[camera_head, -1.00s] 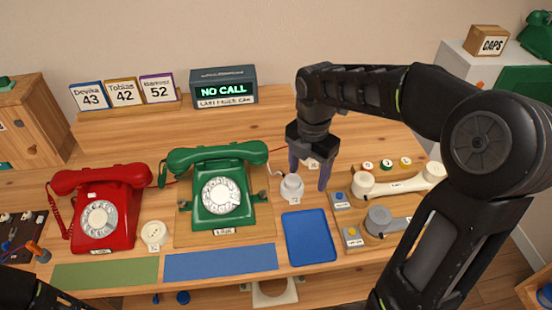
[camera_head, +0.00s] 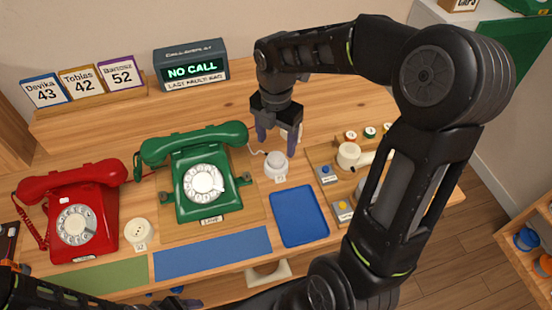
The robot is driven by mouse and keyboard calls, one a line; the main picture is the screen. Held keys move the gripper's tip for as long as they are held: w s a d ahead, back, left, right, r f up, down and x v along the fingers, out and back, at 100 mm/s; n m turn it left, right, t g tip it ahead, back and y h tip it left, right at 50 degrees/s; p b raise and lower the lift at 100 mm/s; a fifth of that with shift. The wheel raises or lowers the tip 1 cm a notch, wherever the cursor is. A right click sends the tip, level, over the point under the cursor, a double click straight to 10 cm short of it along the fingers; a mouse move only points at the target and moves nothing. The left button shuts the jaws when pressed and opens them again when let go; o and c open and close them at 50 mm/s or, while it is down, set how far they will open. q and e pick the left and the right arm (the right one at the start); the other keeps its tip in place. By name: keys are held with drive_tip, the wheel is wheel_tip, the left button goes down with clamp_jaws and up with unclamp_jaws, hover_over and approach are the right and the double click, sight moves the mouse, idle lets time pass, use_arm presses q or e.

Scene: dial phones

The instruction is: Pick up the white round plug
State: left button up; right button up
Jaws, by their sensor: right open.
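The white round plug (camera_head: 276,165) stands on the wooden table, right of the green phone, with a pale cord running from its left side and a small label at its front. My right gripper (camera_head: 277,150) points down just behind and above the plug. Its two purple fingers are apart, one on each side, with nothing seen held between them. I cannot tell whether a finger touches the plug. Part of my left arm (camera_head: 45,290) shows at the bottom left; its gripper is out of view.
A green phone (camera_head: 202,183) and a red phone (camera_head: 75,226) stand to the left, with a white round socket (camera_head: 139,232) between them. A blue tray (camera_head: 299,216) lies in front of the plug. A handset board is at right, partly behind my right arm. A NO CALL display (camera_head: 191,70) stands behind.

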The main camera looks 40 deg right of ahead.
sight(276, 157)
drive_tip(key=shift+f, duration=2.6)
drive_tip(key=shift+c, duration=0.6)
drive_tip(key=c, duration=1.2)
drive_tip(key=shift+o, duration=0.2)
drive_tip(key=shift+r, duration=0.1)
wheel_tip(276, 157, up, 10)
